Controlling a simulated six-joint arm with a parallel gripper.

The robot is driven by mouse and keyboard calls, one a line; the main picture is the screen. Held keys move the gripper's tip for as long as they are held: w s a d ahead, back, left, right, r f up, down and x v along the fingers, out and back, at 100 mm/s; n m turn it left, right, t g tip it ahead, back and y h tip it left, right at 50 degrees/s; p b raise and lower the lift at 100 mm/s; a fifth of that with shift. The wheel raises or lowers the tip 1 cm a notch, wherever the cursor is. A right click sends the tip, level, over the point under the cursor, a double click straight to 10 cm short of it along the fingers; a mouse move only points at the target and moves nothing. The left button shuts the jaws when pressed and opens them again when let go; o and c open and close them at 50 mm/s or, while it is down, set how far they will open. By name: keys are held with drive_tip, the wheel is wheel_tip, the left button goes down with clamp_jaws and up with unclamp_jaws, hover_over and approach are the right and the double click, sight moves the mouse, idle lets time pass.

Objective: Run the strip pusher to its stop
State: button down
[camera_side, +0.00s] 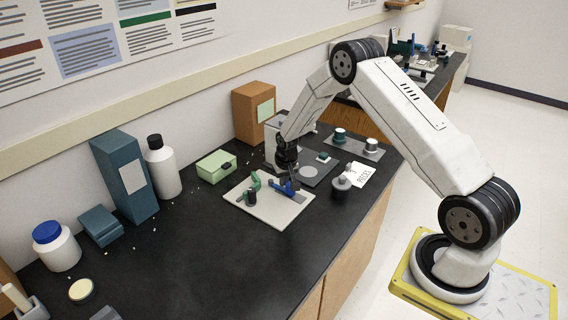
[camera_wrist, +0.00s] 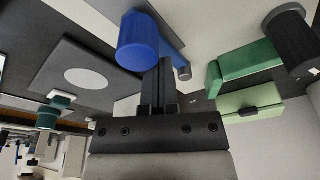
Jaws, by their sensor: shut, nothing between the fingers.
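A pale board (camera_side: 262,210) lies on the black bench and carries a blue part (camera_side: 285,187) and a green part (camera_side: 254,183) with a dark cylinder. I cannot tell which of these is the strip pusher. In the wrist view the blue part shows a round blue knob (camera_wrist: 138,42) and a blue bar behind it. The green block (camera_wrist: 245,62) and a dark ribbed cylinder (camera_wrist: 291,38) are to the right. My gripper (camera_side: 287,170) points down over the blue part. Its fingers (camera_wrist: 158,85) are shut and empty, close beside the blue knob; contact cannot be told.
A dark plate with a grey disc (camera_side: 308,172) lies right of the board, and a grey weight-like object (camera_side: 341,188) stands before it. A light green box (camera_side: 216,166), bottles and cartons stand along the wall.

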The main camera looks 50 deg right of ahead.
sight(282, 188)
drive_tip(key=shift+s, duration=0.4)
drive_tip(key=shift+w, duration=0.8)
drive_tip(key=shift+r, duration=0.1)
drive_tip(key=shift+r, duration=0.15)
wheel_tip(282, 188, up, 6)
drive_tip(key=shift+r, duration=0.25)
idle(0.8)
